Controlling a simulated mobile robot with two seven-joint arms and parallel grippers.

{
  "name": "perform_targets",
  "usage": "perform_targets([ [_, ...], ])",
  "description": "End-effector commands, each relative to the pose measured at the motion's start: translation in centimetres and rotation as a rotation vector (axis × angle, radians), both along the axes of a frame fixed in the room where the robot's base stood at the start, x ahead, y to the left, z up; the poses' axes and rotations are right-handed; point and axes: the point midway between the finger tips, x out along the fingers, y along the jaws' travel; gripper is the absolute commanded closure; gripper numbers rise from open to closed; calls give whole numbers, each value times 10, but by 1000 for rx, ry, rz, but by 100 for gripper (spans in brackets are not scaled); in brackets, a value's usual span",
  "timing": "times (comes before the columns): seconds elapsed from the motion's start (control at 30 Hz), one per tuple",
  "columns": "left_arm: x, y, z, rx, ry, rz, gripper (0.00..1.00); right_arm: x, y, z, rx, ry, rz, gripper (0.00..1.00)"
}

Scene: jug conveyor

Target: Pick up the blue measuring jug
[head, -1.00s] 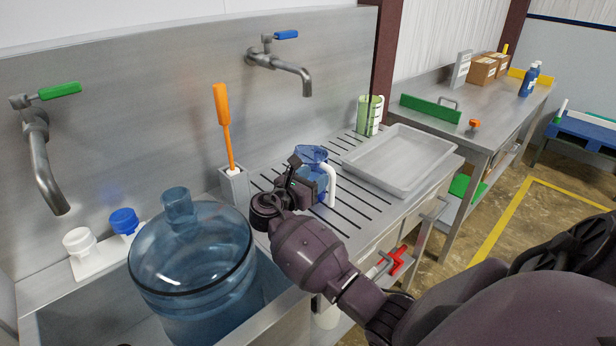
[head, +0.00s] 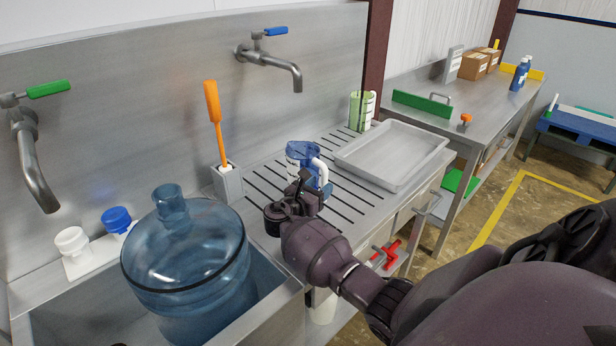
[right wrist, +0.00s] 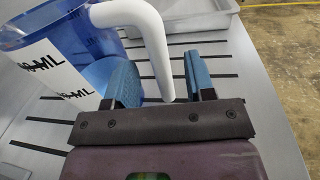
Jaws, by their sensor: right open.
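The blue measuring jug (head: 300,155) stands on the slotted drainboard, its white handle (head: 321,168) toward the right front. In the right wrist view the jug (right wrist: 60,30) fills the upper left, with a white label with black ML marks and the white handle (right wrist: 160,50). My right gripper (head: 314,192) is at the jug's near side, low by the handle, and hides part of the jug. Its two blue-grey fingers (right wrist: 162,86) are open, and the lower end of the handle shows between them, with a gap to the right finger. Contact with the left finger is unclear. My left gripper is out of view.
A large blue water bottle (head: 185,262) stands in the sink at left. A grey holder (head: 228,183) with an orange-handled brush is left of the jug. A grey tray (head: 392,153) lies to the right, a green-marked jug (head: 362,108) behind. Taps project from the backsplash.

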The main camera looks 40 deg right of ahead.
Motion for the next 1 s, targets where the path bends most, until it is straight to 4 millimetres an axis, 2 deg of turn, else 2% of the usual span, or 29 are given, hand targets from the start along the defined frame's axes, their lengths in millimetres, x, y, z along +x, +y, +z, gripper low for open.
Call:
perform_targets([
  [0.1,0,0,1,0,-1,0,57,3,-14,0,-1,0,-1,51],
  [0.2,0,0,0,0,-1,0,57,4,-20,-1,0,1,0,51],
  [0.47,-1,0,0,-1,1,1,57,5,-21,0,0,0,1,51],
  [0.8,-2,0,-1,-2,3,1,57,4,-21,0,0,0,0,100],
  [1.0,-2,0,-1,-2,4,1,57,5,-21,1,-1,-3,1,100],
])
